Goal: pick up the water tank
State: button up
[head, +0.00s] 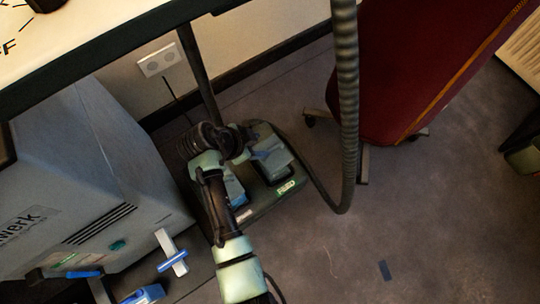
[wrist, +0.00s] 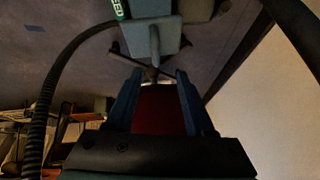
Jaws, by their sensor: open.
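The water tank (head: 271,161) is a blue-grey block on a dark floor unit with a green label, under the table. In the wrist view the tank (wrist: 150,32) is at the top centre, with a narrow handle-like part pointing down toward my fingers. My gripper (wrist: 158,75) is open, its two blue fingers spread with nothing held between them. The tank is beyond the fingertips; I cannot tell exactly how far.
A ribbed hose (head: 346,110) hangs right of the unit and curves toward it. A table leg (head: 200,75) stands behind. A large grey case (head: 95,170) is on the left, a red chair (head: 405,70) on the right. Open floor (head: 400,220) lies at lower right.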

aim_at(272, 149)
jog(key=b+x, duration=0.1)
jog(key=x, duration=0.3)
jog(key=shift+f, duration=0.1)
jog(key=b+x, duration=0.2)
jog(key=x, duration=0.1)
jog(key=b+x, duration=0.1)
jog(key=x, duration=0.1)
jog(key=shift+s+d+f+b, duration=0.1)
jog(key=shift+s+f+b, duration=0.15)
jog(key=shift+s+b, duration=0.1)
jog(key=shift+r, duration=0.1)
grip_shut()
dwell(0.8)
